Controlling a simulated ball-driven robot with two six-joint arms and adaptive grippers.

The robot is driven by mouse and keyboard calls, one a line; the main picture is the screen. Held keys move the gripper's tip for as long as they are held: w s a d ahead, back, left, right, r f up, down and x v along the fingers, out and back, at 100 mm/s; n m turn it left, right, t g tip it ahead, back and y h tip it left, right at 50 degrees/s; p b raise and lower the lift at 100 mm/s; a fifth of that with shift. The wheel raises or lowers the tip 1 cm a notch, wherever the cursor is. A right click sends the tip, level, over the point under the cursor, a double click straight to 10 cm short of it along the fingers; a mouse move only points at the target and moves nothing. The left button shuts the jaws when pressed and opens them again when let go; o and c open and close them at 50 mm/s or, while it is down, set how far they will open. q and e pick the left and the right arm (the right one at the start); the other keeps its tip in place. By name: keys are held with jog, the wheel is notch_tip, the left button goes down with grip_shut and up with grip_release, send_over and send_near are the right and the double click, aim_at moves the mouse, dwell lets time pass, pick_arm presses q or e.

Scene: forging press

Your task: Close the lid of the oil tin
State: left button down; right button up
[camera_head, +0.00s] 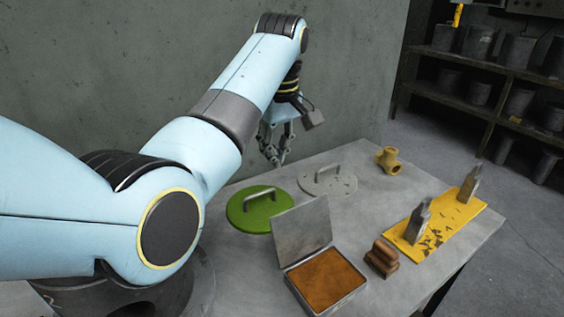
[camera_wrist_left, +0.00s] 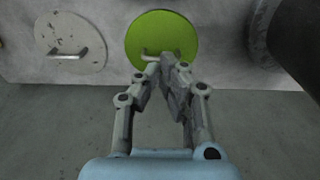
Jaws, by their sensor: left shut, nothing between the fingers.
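The oil tin (camera_head: 327,281) is a square grey metal box with orange-brown contents, near the front middle of the table. Its grey lid (camera_head: 302,231) stands open, tilted up at the tin's back edge. My left gripper (camera_head: 275,158) is beyond the table's far edge by the wall, above and behind the two round lids, well away from the tin. In the left wrist view the gripper (camera_wrist_left: 166,62) has its fingertips together with nothing between them. The oil tin is not seen in that view. My right gripper is in neither view.
A green round lid with a handle (camera_head: 252,212) lies left of the tin; a grey one (camera_head: 327,184) lies behind. A brass pipe fitting (camera_head: 389,160), a brown block (camera_head: 382,258) and a yellow plate (camera_head: 435,225) with two metal pieces are to the right. Shelves (camera_head: 490,85) stand beyond.

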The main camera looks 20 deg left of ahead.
aim_at(299, 228)
pick_arm(q)
jog(key=s+d+f+p, duration=0.2)
jog(key=d+f, duration=0.1)
jog(key=f, duration=0.5)
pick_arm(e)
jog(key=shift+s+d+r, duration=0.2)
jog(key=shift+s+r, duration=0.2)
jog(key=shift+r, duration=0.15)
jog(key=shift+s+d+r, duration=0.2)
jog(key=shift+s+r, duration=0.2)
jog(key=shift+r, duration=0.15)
